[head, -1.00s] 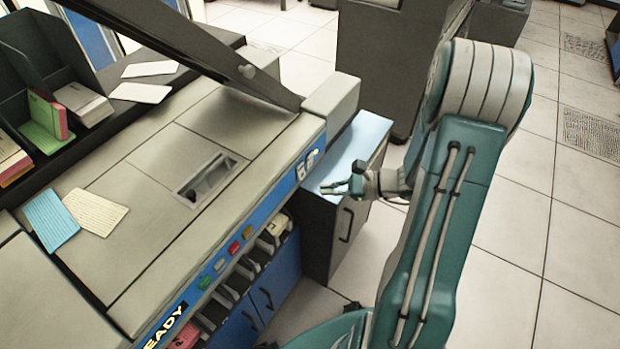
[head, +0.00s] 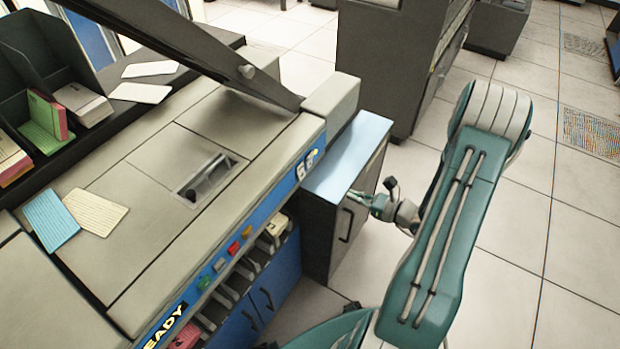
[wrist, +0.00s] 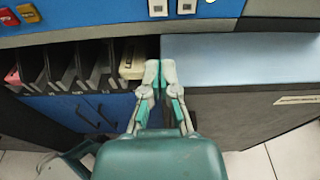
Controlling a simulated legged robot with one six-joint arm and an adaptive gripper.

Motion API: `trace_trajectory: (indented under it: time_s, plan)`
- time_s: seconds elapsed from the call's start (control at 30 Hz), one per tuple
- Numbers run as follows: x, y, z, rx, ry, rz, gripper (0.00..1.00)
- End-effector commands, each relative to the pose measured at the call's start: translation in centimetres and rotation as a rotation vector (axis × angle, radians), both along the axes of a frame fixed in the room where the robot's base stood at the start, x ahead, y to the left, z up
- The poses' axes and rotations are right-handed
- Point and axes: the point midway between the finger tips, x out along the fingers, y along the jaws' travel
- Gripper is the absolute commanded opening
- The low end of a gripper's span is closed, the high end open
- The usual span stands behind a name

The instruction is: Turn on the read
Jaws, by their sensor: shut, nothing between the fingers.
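In the wrist view the switches (wrist: 172,7) show at the top edge, partly cut off. Their labels and settings are too small to read. My gripper (head: 356,196) is shut and empty, in front of the machine and to the right of the switches, beside the grey cabinet. In the wrist view my gripper (wrist: 160,72) points toward the strip, its fingertips together below the switches and apart from them.
Green, white, red and yellow buttons (head: 233,247) sit further left on the strip. Card slots (head: 250,265) lie below it. A grey cabinet (head: 322,215) with a light blue top adjoins the machine's right end. Open tiled floor (head: 480,240) lies to the right.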

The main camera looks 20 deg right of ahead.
Motion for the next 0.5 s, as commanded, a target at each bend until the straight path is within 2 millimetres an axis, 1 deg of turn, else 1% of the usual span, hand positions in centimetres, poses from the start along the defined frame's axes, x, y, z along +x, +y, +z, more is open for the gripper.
trace_trajectory:
  time_s: [0.17, 0.27, 0.5]
  plan:
    - [0.8, 0.6, -0.1, 0.0, 0.0, 0.004, 0.0]
    - [2.1, 1.5, -0.3, -0.001, -0.001, 0.006, 0.0]
    - [5.8, 4.0, -1.0, -0.001, 0.0, 0.007, 0.0]
